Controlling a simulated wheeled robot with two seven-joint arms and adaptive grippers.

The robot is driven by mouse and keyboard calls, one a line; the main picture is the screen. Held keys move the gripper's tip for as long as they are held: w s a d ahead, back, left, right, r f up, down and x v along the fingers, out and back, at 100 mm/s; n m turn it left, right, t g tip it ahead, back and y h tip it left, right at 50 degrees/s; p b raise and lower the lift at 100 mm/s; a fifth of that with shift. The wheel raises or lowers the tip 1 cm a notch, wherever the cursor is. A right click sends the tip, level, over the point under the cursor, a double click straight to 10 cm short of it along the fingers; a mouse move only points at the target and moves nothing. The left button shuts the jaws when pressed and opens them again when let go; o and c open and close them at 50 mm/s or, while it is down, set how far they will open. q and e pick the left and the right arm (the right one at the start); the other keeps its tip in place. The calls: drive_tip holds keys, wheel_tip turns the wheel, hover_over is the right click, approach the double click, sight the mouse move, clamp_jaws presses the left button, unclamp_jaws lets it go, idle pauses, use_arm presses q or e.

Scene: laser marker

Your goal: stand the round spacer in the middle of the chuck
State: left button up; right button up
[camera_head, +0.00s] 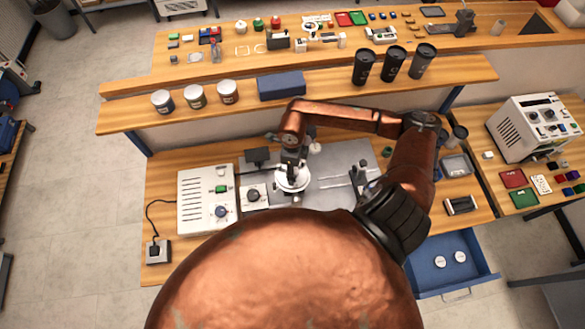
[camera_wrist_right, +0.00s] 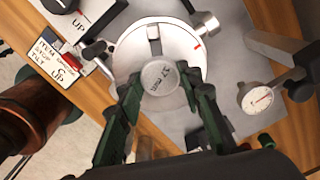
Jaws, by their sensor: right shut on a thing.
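The round spacer (camera_wrist_right: 160,78) is a small pale disc with dark lettering on its top. My right gripper (camera_wrist_right: 162,88) has its two green fingers shut on it, one on each side. The chuck (camera_wrist_right: 185,45) is a white round plate with metal jaws and a red mark. The spacer shows over the near part of the chuck plate; I cannot tell whether it touches it. In the head view my right gripper (camera_head: 290,168) is over the chuck (camera_head: 293,184), and the spacer is hidden there. My left gripper is not in view.
A white control box (camera_head: 207,200) stands left of the chuck. A dial gauge (camera_wrist_right: 257,98) stands to its right. Jars (camera_head: 195,97), a blue box (camera_head: 282,86) and black cups (camera_head: 394,63) line the shelf behind. A blue drawer (camera_head: 450,262) is open at the front right.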

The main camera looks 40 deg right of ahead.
drive_tip(key=o, duration=0.7)
drive_tip(key=shift+f, duration=0.15)
drive_tip(key=shift+o, duration=1.1)
drive_tip(key=shift+r, duration=0.2)
drive_tip(key=shift+r, duration=0.25)
wheel_tip(320, 180, up, 12)
drive_tip(key=b, duration=0.2)
drive_tip(key=shift+f+b, duration=0.2)
drive_tip(key=shift+b, duration=0.2)
